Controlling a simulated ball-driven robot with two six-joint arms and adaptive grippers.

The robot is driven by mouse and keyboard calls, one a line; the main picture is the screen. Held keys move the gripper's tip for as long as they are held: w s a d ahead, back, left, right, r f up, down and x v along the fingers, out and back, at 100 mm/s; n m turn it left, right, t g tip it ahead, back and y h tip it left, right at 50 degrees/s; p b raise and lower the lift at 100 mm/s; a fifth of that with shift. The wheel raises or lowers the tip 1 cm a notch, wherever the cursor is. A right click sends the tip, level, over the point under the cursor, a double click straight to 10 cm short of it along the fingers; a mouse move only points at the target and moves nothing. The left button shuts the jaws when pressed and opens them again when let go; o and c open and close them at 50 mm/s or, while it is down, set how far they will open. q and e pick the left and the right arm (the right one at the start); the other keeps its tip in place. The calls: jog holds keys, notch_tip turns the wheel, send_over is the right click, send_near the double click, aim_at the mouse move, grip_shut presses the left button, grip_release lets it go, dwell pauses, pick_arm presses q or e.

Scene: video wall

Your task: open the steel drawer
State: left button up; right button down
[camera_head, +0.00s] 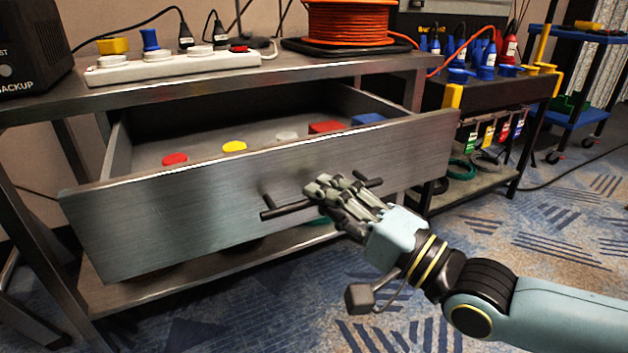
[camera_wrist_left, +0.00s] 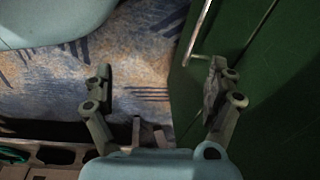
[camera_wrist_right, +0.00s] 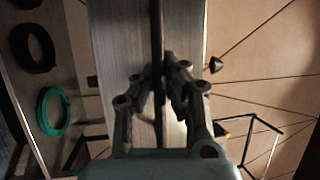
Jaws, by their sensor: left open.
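The steel drawer (camera_head: 180,222) is pulled out of the workbench, and its inside shows in the head view. Its dark bar handle (camera_head: 283,208) runs across the front. My right gripper (camera_head: 335,188) is at the middle of the handle. In the right wrist view, its fingers (camera_wrist_right: 160,82) are closed on either side of the dark bar, against the brushed drawer front (camera_wrist_right: 184,45). My left gripper (camera_wrist_left: 157,85) shows only in the left wrist view. It is open and empty, over carpet and beside a green panel (camera_wrist_left: 270,100).
The drawer holds a red disc (camera_head: 175,159), a yellow disc (camera_head: 234,147) and other small pieces. On the bench top (camera_head: 200,85) are a white power strip (camera_head: 165,67) and an orange cable reel (camera_head: 345,22). A connector rack (camera_head: 490,92) stands right. Carpet in front is clear.

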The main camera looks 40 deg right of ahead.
jog(key=shift+s+a+f, duration=0.1)
jog(key=shift+s+f, duration=0.05)
jog(key=shift+s, duration=0.4)
jog(key=shift+s+a+f, duration=0.1)
jog(key=shift+s, duration=0.45)
jog(key=c, duration=1.5)
grip_release()
jog(key=shift+c, duration=0.2)
jog(key=shift+o, duration=0.8)
jog(key=shift+w+r, duration=0.1)
jog(key=shift+r, duration=0.05)
jog(key=v, duration=1.2)
